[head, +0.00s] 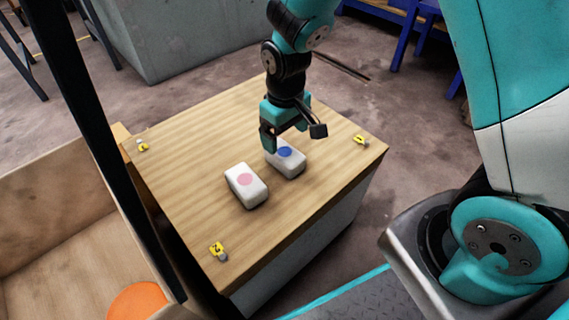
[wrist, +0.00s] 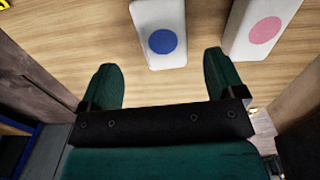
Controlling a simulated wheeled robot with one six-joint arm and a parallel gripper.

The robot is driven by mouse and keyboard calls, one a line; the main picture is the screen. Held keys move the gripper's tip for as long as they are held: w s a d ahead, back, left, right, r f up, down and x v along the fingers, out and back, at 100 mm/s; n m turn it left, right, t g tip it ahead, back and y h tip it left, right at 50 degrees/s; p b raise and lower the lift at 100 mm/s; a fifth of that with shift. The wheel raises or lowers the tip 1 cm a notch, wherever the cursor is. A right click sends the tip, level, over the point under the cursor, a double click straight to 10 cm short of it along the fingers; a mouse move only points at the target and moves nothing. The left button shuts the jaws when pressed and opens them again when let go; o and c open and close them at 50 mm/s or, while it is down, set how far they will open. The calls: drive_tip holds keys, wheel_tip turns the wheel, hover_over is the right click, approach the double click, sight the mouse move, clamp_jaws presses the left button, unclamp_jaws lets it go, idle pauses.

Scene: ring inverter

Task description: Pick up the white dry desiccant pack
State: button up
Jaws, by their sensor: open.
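Two white packs lie side by side on the wooden table. One white pack with a blue dot (head: 291,165) lies at the right, partly behind my gripper's finger. The other white pack with a pink dot (head: 246,187) lies to its left and nearer the front. My gripper (head: 292,139) is open and empty, just above the blue-dot pack. In the wrist view, the blue-dot pack (wrist: 160,22) is ahead of the gap between the fingertips (wrist: 160,68). The pink-dot pack (wrist: 255,35) is to the right there, outside the right finger.
The wooden table top (head: 200,125) is otherwise mostly clear. Small yellow tags stand near its corners, at the left (head: 142,146), front (head: 217,250) and right (head: 360,140). An open wooden box (head: 50,215) with an orange disc stands at the left.

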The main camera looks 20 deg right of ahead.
sight(284, 152)
drive_tip(key=f+b, duration=0.1)
drive_tip(key=f, duration=0.2)
drive_tip(key=f+b, duration=0.2)
drive_tip(key=f, duration=0.1)
drive_tip(key=shift+s+a+f+b, duration=0.1)
drive_tip(key=shift+a+f+b, duration=0.1)
drive_tip(key=shift+b, duration=0.1)
drive_tip(key=shift+r, duration=0.1)
drive_tip(key=c, duration=1.1)
